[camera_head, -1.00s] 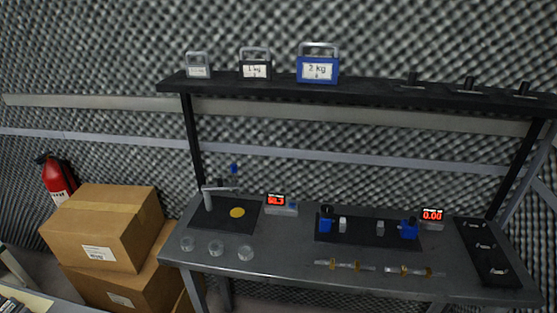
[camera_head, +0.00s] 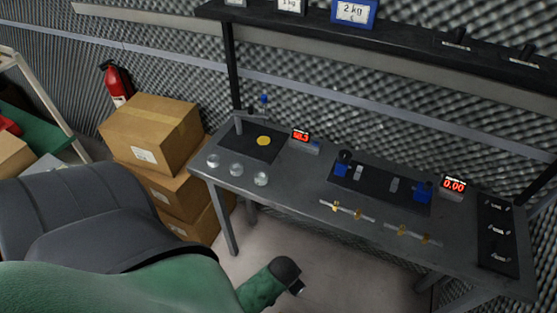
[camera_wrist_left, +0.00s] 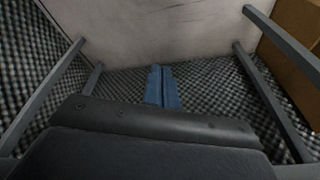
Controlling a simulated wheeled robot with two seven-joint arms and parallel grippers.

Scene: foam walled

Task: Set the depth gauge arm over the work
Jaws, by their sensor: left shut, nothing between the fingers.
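The depth gauge (camera_head: 239,121) is a grey post with a short arm at the left end of the bench, in the head view. A blue-topped part (camera_head: 264,99) stands behind its arm. A yellow disc (camera_head: 264,141) lies on the dark mat (camera_head: 262,155) in front of the arm; the arm appears to be off to its left and behind, not clearly over it. My left gripper (camera_wrist_left: 161,82) shows blue fingers shut together and empty in the left wrist view, below bench height. My left arm reaches in at the bottom of the head view, apart from the bench. My right gripper is out of view.
Several clear discs (camera_head: 236,170) line the bench's front left edge. A red display (camera_head: 300,136), a blue-ended fixture mat (camera_head: 378,190) and glass rods (camera_head: 347,211) lie further right. Cardboard boxes (camera_head: 150,130) stand left of the bench. A shelf (camera_head: 400,32) runs above.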

